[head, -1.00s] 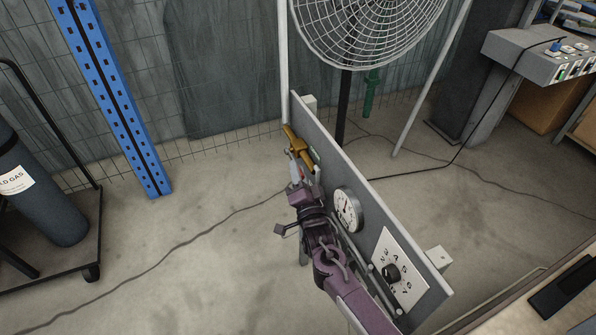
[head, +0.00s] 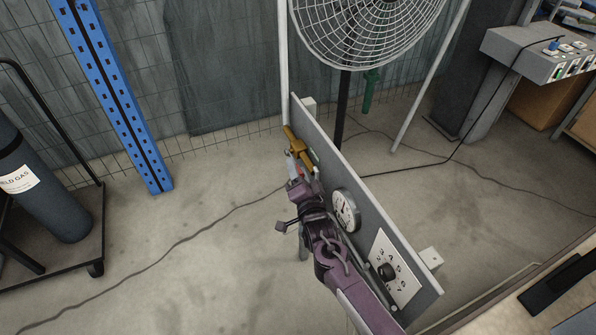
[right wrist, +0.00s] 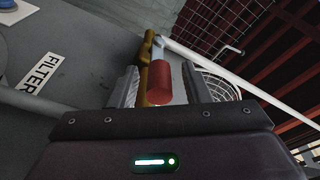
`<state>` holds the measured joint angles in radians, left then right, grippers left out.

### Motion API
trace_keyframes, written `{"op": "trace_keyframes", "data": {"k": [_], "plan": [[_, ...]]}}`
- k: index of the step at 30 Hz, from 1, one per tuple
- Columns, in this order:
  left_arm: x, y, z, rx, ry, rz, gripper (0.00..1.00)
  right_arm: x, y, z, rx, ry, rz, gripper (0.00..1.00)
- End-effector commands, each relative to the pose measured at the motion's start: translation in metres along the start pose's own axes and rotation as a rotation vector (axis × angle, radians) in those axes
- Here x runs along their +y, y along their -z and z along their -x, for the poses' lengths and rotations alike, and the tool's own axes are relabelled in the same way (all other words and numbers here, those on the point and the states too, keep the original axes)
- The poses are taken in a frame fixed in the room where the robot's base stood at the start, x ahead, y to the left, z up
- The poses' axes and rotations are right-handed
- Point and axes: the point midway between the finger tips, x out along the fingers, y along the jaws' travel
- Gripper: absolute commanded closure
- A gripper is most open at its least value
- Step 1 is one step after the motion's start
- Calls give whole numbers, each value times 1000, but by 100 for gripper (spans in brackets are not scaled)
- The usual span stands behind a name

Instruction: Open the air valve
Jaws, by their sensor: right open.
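The air valve is a brass body (head: 297,143) at the far upper end of a grey panel. It has a pale lever with a red grip (right wrist: 170,82). My right gripper (head: 301,172) is at the valve, with its fingers toward the lever. In the right wrist view, the red grip lies between the two spread fingers of my open gripper (right wrist: 160,80), and the brass body (right wrist: 148,68) shows beyond it. I cannot tell whether a finger touches the grip. My left gripper is not in view.
The grey panel (head: 367,200) carries a round gauge (head: 345,210) and a dial plate with a black knob (head: 387,271) beside my right arm. A "FILTER" label (right wrist: 38,78) is on it. A fan (head: 365,30) stands behind. A gas cylinder on a cart (head: 38,195) is at left; floor between is clear.

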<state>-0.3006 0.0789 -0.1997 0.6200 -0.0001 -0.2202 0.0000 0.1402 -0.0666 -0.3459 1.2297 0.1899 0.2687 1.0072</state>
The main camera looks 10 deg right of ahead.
Motion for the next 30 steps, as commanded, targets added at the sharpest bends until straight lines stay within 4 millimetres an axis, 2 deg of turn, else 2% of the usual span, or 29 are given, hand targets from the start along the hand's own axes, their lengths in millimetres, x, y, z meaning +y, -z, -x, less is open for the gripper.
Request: {"op": "trace_keyframes", "data": {"k": [5, 18, 22, 30], "plan": [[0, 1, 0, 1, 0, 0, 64, 0, 0, 6, 0, 0, 0, 57], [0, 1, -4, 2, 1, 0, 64, 1, 0, 70, 0, -1, 0, 57], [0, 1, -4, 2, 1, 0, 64, 0, 0, 77, 0, 0, 0, 57], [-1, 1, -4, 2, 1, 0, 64, 0, 0, 78, 0, 0, 0, 57]]}}
